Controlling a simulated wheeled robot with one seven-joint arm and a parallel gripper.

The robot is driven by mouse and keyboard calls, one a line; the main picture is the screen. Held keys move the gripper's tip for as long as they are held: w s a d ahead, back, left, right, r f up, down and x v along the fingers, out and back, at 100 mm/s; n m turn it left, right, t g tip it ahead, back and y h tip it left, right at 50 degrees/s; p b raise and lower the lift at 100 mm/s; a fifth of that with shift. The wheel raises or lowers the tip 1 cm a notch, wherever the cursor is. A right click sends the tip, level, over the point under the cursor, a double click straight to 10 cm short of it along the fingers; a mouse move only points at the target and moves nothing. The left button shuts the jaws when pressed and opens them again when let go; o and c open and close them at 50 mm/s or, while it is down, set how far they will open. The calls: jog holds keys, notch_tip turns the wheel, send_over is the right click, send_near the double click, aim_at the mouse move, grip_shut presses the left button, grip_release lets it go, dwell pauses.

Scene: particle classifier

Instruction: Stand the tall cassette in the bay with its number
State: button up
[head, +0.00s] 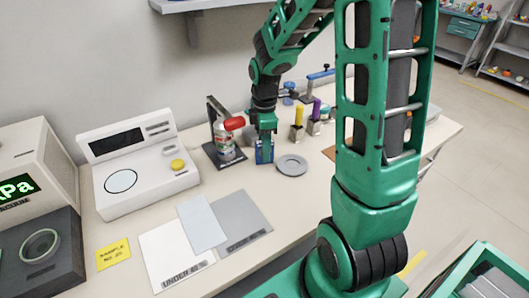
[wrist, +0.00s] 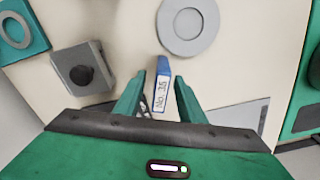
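The tall cassette, blue with a white label, stands upright on the table in the head view (head: 264,154), directly under my gripper (head: 264,136). In the wrist view the cassette (wrist: 162,92) lies between the two green fingers of my gripper (wrist: 160,88). Its label carries a handwritten number starting "No."; the digits are hard to read. A narrow gap seems to show beside the left finger, but whether the fingers press on the cassette is unclear. I cannot make out a numbered bay in either view.
A grey round dish (head: 292,165) lies right of the cassette. Small holders with yellow (head: 298,122) and purple sticks are behind. A white instrument (head: 138,165), flat sheets (head: 178,255) and a yellow note (head: 113,254) lie left.

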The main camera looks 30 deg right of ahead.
grip_shut()
jog(key=shift+r, duration=0.1)
